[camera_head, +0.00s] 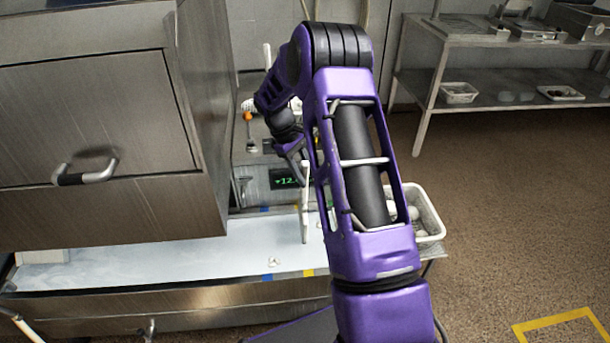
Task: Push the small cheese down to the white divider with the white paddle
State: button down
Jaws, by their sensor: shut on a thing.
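My gripper (294,153) is beyond my purple arm, above the back of the pale work surface, and is partly hidden. It is shut on the white paddle (305,205), a narrow upright white piece hanging just below it toward the surface. A small whitish thing (273,262) lies near the front edge of the surface, left of the paddle and apart from it. It may be the small cheese, but it is too small to tell. I cannot make out the white divider for certain. My arm hides the right part of the surface.
A steel cabinet (95,120) with a handle stands at the left, over the pale surface (170,268). A green display (285,178) is behind the paddle. A white perforated basket (430,212) holding pale round things is right of my arm. A steel shelf (500,75) stands back right.

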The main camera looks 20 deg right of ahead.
aim_at(304, 160)
jog(key=shift+r+p, duration=1.25)
jog(key=shift+r, duration=0.9)
